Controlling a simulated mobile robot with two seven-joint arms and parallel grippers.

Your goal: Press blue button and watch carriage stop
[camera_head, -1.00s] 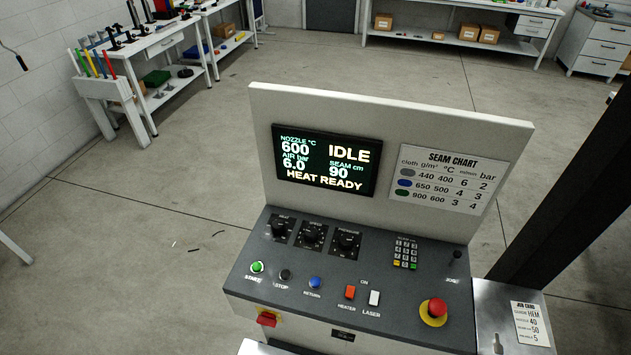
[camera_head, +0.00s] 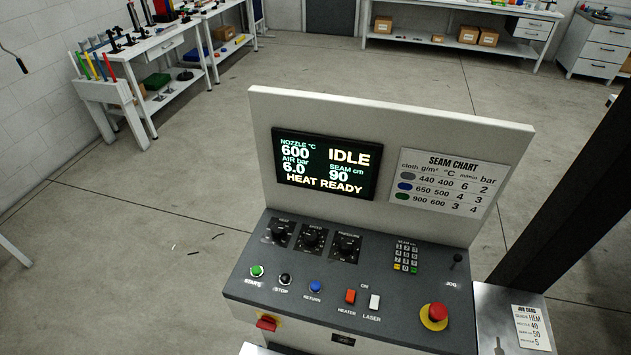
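The blue button (camera_head: 315,287), labelled RETURN, is on the lower row of the grey control panel (camera_head: 250,298). To its left are a black STOP button (camera_head: 285,279) and a green START button (camera_head: 257,271). The display (camera_head: 325,163) above reads IDLE, HEAT READY, nozzle 600, air 6.0 and seam 90. The carriage cannot be made out in this view. Neither of my grippers is in view.
Right of the blue button are an orange heater switch (camera_head: 350,296), a white laser switch (camera_head: 375,302) and a red emergency knob (camera_head: 434,316). Three dials (camera_head: 312,238) and a keypad (camera_head: 407,256) sit behind. A dark post (camera_head: 575,200) rises at right.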

